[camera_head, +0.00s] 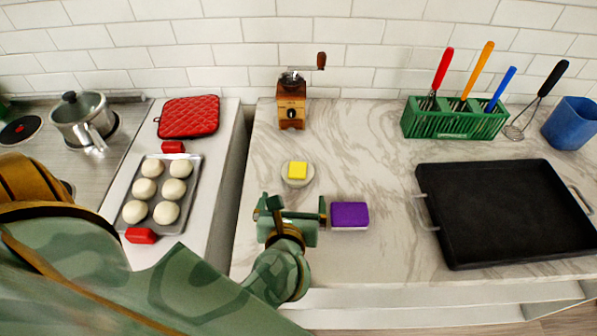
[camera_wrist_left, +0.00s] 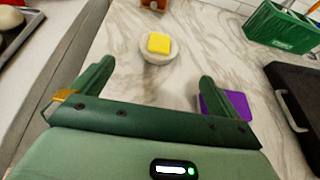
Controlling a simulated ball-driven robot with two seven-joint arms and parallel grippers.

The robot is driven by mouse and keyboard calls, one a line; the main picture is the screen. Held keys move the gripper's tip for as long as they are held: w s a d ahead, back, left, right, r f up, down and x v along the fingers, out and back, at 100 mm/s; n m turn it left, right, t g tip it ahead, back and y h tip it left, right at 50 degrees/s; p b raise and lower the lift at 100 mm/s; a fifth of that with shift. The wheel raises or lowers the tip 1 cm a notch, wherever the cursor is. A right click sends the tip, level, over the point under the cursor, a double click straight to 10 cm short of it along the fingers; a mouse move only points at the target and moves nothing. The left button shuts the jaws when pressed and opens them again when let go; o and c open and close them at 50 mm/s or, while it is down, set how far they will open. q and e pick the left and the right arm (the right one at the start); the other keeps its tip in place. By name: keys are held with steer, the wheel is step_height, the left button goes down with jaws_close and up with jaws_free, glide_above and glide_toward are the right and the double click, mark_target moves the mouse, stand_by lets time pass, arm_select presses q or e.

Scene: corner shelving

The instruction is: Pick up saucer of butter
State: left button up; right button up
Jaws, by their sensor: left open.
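The butter (camera_head: 297,170) is a yellow block lying on a small pale saucer (camera_head: 288,182) on the marble counter. In the left wrist view the butter (camera_wrist_left: 159,43) and the saucer (camera_wrist_left: 157,59) lie ahead of the fingertips, near the middle between them. My left gripper (camera_head: 291,205) is open and empty, just on the near side of the saucer and apart from it. Its two fingers also show in the left wrist view (camera_wrist_left: 155,78). My right gripper is not in view.
A purple sponge-like block (camera_head: 349,215) lies close to the right finger. A coffee grinder (camera_head: 291,103) stands behind the saucer. A black tray (camera_head: 505,210) and a green utensil rack (camera_head: 455,119) are to the right. A gap in the counter and a bun tray (camera_head: 129,221) are to the left.

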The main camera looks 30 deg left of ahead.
arm_select(q)
glide_toward(297, 173)
steer(key=x, duration=0.5)
steer(key=shift+w+r, duration=0.1)
steer(key=b+x, duration=0.1)
steer(key=x, duration=0.4)
steer(key=shift+w+a+f, duration=0.1)
steer(key=shift+w+f, duration=0.05)
steer(key=shift+f, duration=0.15)
steer(key=shift+r, duration=0.1)
steer(key=c, duration=1.3)
